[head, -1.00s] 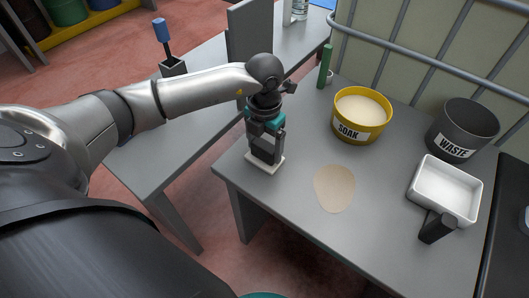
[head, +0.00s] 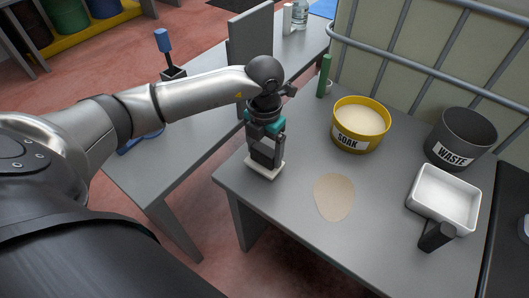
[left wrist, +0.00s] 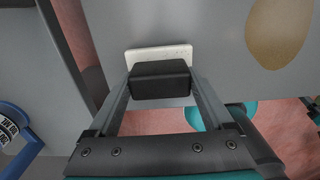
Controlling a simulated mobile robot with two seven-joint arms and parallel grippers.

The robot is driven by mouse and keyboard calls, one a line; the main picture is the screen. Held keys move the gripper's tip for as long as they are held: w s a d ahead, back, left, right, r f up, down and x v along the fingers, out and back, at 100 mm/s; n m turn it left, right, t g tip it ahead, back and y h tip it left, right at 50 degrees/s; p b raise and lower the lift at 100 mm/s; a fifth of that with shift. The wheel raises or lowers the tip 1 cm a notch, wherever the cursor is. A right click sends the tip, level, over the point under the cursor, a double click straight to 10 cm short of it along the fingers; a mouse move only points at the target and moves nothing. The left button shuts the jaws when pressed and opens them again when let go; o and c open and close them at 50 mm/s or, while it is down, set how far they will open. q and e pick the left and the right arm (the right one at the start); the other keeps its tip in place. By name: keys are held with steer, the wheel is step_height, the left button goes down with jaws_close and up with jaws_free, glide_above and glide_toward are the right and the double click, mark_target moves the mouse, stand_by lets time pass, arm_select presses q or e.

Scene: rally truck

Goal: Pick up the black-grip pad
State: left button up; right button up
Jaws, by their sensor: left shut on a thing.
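The black-grip pad is a white slab (head: 263,171) with a black block grip on top, near the left corner of the grey table. My left gripper (head: 266,155) points down and is shut on the grip. In the left wrist view the black grip (left wrist: 160,78) sits between the two fingers, and the white slab (left wrist: 150,54) shows beyond it. I cannot tell whether the slab touches the table or is just above it.
A tan flat patch (head: 334,197) lies right of the pad on the grey table (head: 290,215). A yellow SOAK tub (head: 348,139), a dark WASTE bin (head: 452,154), a white tray (head: 440,205) with a black handle and a green upright item (head: 324,75) stand farther right and back.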

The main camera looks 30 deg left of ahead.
mark_target(265, 149)
arm_select(q)
step_height(265, 149, up, 7)
steer(key=p, duration=0.2)
steer(key=shift+r+p, duration=0.1)
steer(key=shift+p, duration=0.2)
step_height(265, 149, up, 11)
steer(key=p, duration=0.3)
arm_select(e)
steer(key=s+d+f, duration=0.4)
steer(key=s+f, duration=0.3)
steer(key=f, duration=0.3)
steer(key=shift+f+g, duration=0.3)
steer(key=shift+g, duration=0.1)
